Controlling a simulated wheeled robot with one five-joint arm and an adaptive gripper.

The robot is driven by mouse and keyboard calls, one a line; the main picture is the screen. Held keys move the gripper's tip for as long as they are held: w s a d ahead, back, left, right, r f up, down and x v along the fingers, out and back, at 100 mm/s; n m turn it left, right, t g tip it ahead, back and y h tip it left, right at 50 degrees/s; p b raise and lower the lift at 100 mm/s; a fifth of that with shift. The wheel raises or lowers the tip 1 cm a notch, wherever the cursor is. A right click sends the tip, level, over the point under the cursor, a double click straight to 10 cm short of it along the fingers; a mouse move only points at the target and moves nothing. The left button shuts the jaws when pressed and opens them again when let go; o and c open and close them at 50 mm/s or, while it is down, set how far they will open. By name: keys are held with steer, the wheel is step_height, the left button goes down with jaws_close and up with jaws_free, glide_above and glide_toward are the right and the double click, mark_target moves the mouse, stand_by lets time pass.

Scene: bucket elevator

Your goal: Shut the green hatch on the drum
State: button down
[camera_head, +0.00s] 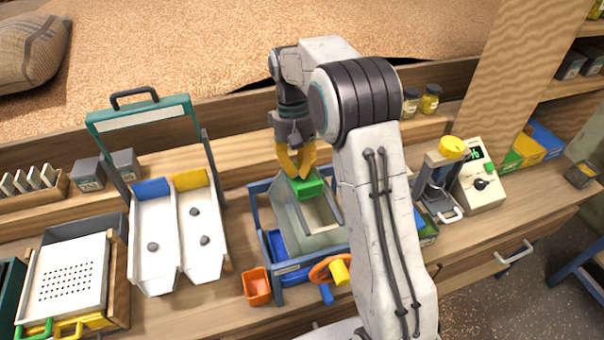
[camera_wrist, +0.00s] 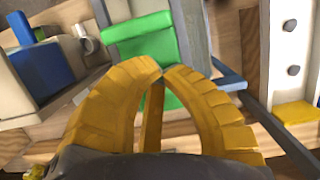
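The green hatch (camera_head: 308,187) is at the top end of a grey-green housing in a blue frame (camera_head: 293,272), which I take to be the drum. The hatch also shows in the wrist view (camera_wrist: 142,40), just beyond my fingertips. My gripper (camera_head: 297,172) points down over the hatch, its yellow fingers at or just above its back edge. In the wrist view my gripper (camera_wrist: 163,73) has its fingertips together with nothing between them. I cannot tell whether the tips touch the hatch, or how far open it stands. My arm hides the drum's right side.
An orange handwheel (camera_head: 322,271) and an orange cup (camera_head: 257,287) are at the frame's front. A two-lane white chute (camera_head: 155,235) with dark balls stands to the left. A yellow-knobbed press (camera_head: 452,147) and a control box (camera_head: 482,185) stand to the right.

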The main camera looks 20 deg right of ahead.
steer(key=shift+s, duration=0.9)
steer(key=shift+s+f, duration=0.1)
steer(key=shift+s, duration=0.1)
steer(key=s+b, duration=0.4)
steer(key=s, duration=0.4)
steer(key=shift+s, duration=0.35)
steer(key=v, duration=1.2)
steer(key=shift+w, duration=0.1)
